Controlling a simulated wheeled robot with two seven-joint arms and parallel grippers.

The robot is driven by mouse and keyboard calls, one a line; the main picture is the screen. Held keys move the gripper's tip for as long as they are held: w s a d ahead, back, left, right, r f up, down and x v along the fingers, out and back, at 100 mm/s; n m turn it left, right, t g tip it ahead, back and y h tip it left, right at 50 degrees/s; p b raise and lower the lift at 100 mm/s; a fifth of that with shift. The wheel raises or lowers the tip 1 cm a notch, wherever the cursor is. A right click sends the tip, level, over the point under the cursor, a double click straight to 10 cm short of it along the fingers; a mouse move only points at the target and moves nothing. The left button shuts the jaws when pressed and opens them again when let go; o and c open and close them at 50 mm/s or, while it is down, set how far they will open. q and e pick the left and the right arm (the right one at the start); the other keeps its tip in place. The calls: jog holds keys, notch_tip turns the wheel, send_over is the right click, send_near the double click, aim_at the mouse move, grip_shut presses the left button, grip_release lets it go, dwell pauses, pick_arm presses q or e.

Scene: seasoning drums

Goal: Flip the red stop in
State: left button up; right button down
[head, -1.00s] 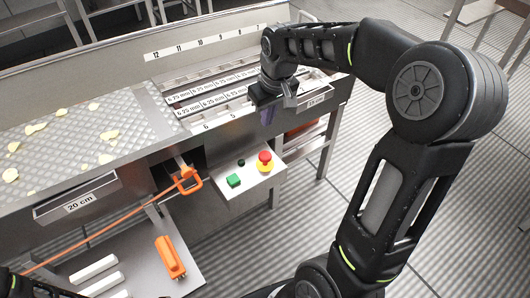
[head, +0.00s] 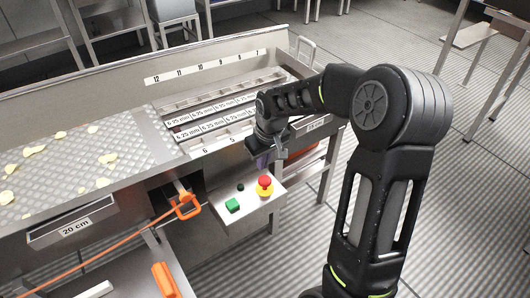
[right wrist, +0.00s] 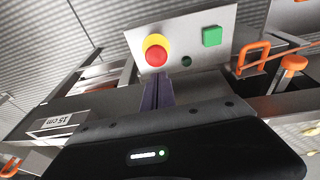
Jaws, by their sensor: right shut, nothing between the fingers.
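The red stop (head: 265,181) is a red mushroom button on a yellow base, on a small steel control panel (head: 262,203) at the front of the machine. It also shows in the right wrist view (right wrist: 156,54), just beyond the fingertips. My right gripper (head: 263,162) is shut and empty, pointing down above and a little behind the red stop. In the right wrist view its purple-grey fingers (right wrist: 158,88) lie together just below the red button; I cannot tell whether they touch it. My left gripper is not in view.
A green button (head: 233,205) and a small dark knob (head: 240,187) share the panel. An orange handle (head: 187,206) is to its left, and an orange block (head: 165,280) lies lower. Labelled steel slots lie behind. Open floor lies right of the machine.

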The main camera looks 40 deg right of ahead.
aim_at(263, 178)
jog(key=shift+s+f, duration=0.15)
jog(key=shift+f, duration=0.85)
jog(key=shift+s+f, duration=0.15)
jog(key=shift+f, duration=0.85)
jog(key=shift+s+b+x, duration=0.2)
jog(key=shift+b+x, duration=0.75)
jog(key=shift+x, duration=0.1)
jog(key=shift+s, duration=0.1)
jog(key=shift+r, duration=0.1)
jog(key=shift+r+p, duration=0.55)
jog(key=shift+p, duration=0.05)
jog(key=r, duration=0.1)
jog(key=r+p, duration=0.2)
jog(key=r, duration=0.1)
jog(key=shift+w+r, duration=0.1)
jog(key=shift+w, duration=0.3)
jog(key=p+v, duration=0.1)
jog(key=v, duration=0.7)
jog(key=shift+s+r, duration=0.25)
jog(key=shift+r, duration=0.1)
